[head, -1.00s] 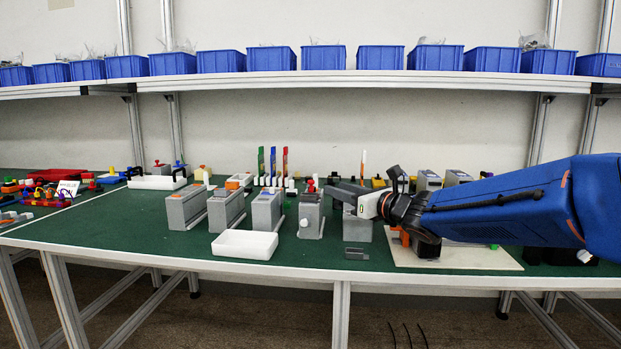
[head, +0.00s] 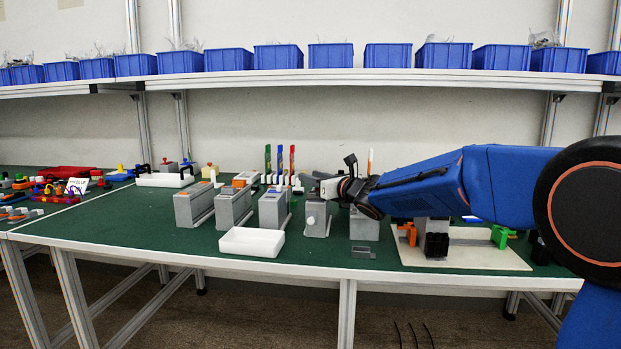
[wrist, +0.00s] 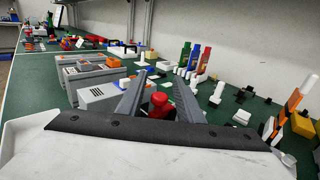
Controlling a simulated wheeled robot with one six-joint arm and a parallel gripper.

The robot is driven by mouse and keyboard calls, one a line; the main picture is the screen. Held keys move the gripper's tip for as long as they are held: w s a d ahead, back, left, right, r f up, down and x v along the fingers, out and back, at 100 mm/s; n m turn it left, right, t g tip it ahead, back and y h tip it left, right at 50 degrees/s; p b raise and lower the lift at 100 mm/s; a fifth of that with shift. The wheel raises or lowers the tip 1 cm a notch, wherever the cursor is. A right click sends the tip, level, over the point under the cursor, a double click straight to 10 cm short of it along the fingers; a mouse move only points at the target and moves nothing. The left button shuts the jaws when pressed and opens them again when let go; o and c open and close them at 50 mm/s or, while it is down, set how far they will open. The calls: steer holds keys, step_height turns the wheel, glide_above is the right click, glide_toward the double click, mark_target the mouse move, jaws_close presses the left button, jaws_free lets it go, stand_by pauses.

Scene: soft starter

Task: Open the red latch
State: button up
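The red latch (wrist: 158,105), a rounded red knob, shows in the wrist view between the two fingers of my gripper (wrist: 159,77). The fingers stand apart on either side of it and look open. In the head view my gripper (head: 325,184) is at the top of a grey box (head: 316,219) with a round knob on its front. The red latch is hidden there behind the gripper. I cannot tell whether either finger touches the latch.
Similar grey boxes (head: 272,210) stand in a row to the left, with a white tray (head: 252,242) in front. Another grey box (head: 364,225) is close on the right. Blue, green and red markers (head: 280,160) stand behind. A pale board (head: 470,256) lies at right.

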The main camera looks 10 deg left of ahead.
steer(key=shift+w+a, duration=0.5)
steer(key=shift+w, duration=0.05)
steer(key=shift+c, duration=0.6)
jaws_close()
